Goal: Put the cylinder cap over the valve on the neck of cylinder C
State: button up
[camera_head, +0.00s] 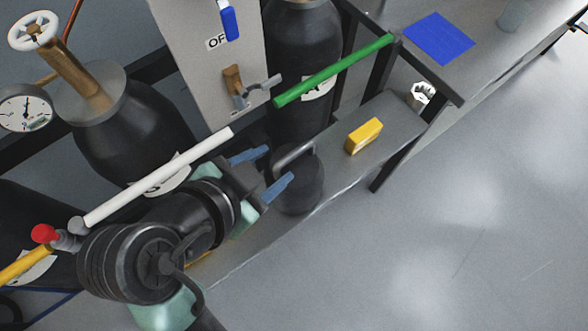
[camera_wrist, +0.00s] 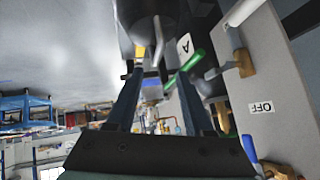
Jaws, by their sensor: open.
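The dark cylinder cap (camera_head: 303,193) stands upright on the grey shelf, with a bent grey handle on it. In the wrist view the handle (camera_wrist: 158,42) shows just beyond the fingertips. My gripper (camera_head: 280,164) is open beside the cap, its two blue fingers pointing towards the handle. In the wrist view my gripper (camera_wrist: 156,72) has nothing clamped between its fingers. A dark cylinder (camera_head: 22,225) at the lower left carries a label I cannot read; I cannot tell whether it is cylinder C. Its neck and valve are not clear.
Cylinder A (camera_head: 300,30) stands behind the cap. Another cylinder (camera_head: 125,130) has a gauge (camera_head: 25,112) and white handwheel (camera_head: 33,30). Green (camera_head: 335,69) and white (camera_head: 158,178) levers stick out nearby. A yellow block (camera_head: 363,136) and hex nut (camera_head: 421,93) lie right; the floor is clear.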

aim_at(293, 155)
jog(key=x, duration=0.3)
jog(key=shift+w+d+f, duration=0.1)
jog(key=shift+d+f, duration=0.15)
jog(key=shift+f, duration=0.05)
jog(key=x, duration=0.5)
jog(key=shift+w+f, duration=0.1)
jog(key=shift+f, duration=0.3)
grip_shut()
jog(key=shift+d+r, duration=0.1)
dwell(0.7)
